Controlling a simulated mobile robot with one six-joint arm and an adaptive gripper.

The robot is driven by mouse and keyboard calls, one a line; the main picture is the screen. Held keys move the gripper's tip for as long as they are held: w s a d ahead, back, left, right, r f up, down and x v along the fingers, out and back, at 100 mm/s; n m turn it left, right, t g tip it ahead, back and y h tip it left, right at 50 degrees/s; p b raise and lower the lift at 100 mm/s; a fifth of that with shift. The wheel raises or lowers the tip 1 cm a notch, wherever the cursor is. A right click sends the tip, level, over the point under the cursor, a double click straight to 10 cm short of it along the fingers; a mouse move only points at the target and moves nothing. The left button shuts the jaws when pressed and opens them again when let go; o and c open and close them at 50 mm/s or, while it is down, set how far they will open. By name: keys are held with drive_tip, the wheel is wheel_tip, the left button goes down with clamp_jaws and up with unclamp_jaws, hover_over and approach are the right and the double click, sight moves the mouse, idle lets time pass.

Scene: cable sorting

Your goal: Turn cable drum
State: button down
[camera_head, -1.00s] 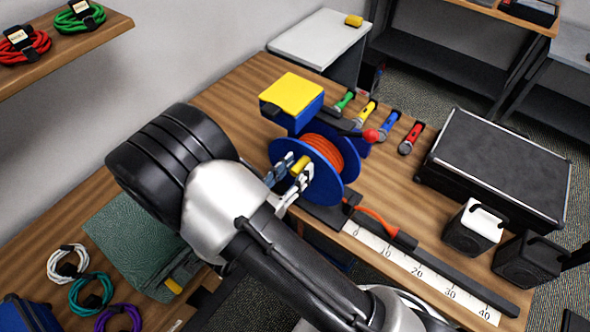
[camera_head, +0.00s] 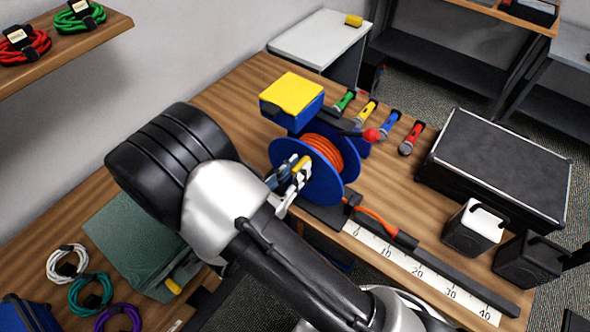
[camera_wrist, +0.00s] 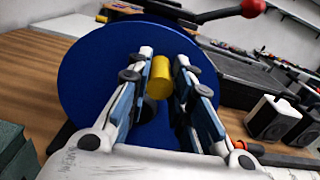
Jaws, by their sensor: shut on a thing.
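The cable drum has blue flanges (camera_head: 337,183) and orange cable (camera_head: 327,146) wound between them. It stands on the wooden bench, and one flange (camera_wrist: 85,85) fills the middle of the wrist view. A yellow crank handle (camera_wrist: 160,78) sticks out from this flange. My gripper (camera_wrist: 162,85) is shut on the yellow handle, with one finger on each side; the same gripper shows in the head view (camera_head: 288,172). The orange cable end (camera_head: 372,214) runs out beside a ruler (camera_head: 420,270). The drum's hub is partly hidden by my fingers.
A blue box with a yellow lid (camera_head: 292,92) and a lever with a red ball (camera_head: 371,135) stand close behind the drum.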

drive_tip(key=shift+s+d+f+m, duration=0.1)
drive_tip(key=shift+s+d+m, duration=0.2)
drive_tip(key=shift+m, duration=0.3)
drive_tip(key=shift+w, duration=0.1)
drive_tip(key=c, duration=1.4)
unclamp_jaws()
drive_tip(key=v, duration=1.2)
